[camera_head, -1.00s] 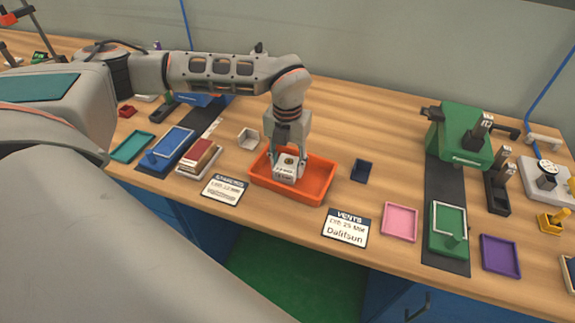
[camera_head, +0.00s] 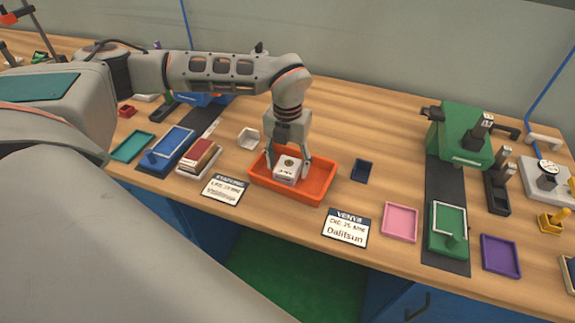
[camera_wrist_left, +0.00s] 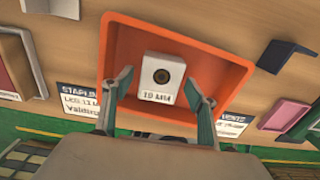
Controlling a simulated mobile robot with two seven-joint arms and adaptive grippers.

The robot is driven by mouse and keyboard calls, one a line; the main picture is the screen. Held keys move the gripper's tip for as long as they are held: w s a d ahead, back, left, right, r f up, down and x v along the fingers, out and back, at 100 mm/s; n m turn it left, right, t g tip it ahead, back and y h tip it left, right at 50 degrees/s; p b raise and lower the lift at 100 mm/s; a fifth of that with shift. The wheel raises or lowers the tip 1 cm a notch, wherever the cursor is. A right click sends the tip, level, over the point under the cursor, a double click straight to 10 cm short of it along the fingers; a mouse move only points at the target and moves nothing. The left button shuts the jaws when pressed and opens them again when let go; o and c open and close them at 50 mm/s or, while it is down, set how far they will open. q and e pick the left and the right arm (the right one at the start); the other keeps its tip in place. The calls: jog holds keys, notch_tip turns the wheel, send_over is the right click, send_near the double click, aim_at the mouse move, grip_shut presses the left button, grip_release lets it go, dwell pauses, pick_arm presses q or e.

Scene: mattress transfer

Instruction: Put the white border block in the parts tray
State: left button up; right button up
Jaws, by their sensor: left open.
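The white border block (camera_head: 287,169) lies in the orange parts tray (camera_head: 322,190), on its floor; its top has a dark round mark and printed text. The block also shows in the left wrist view (camera_wrist_left: 161,78), inside the tray (camera_wrist_left: 237,72). My left gripper (camera_head: 288,163) is open, its fingers spread on either side of the block. In the left wrist view the left gripper's fingertips (camera_wrist_left: 160,88) stand apart from the block, with gaps on both sides. My right gripper does not show.
Label cards (camera_head: 346,228) lie along the front edge. A green machine (camera_head: 459,135) stands at the right. Bare wood lies behind the orange tray.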

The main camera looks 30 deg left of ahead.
aim_at(287, 166)
pick_arm(q)
notch_tip(287, 166, up, 11)
jog(key=shift+r, duration=0.2)
dwell(0.6)
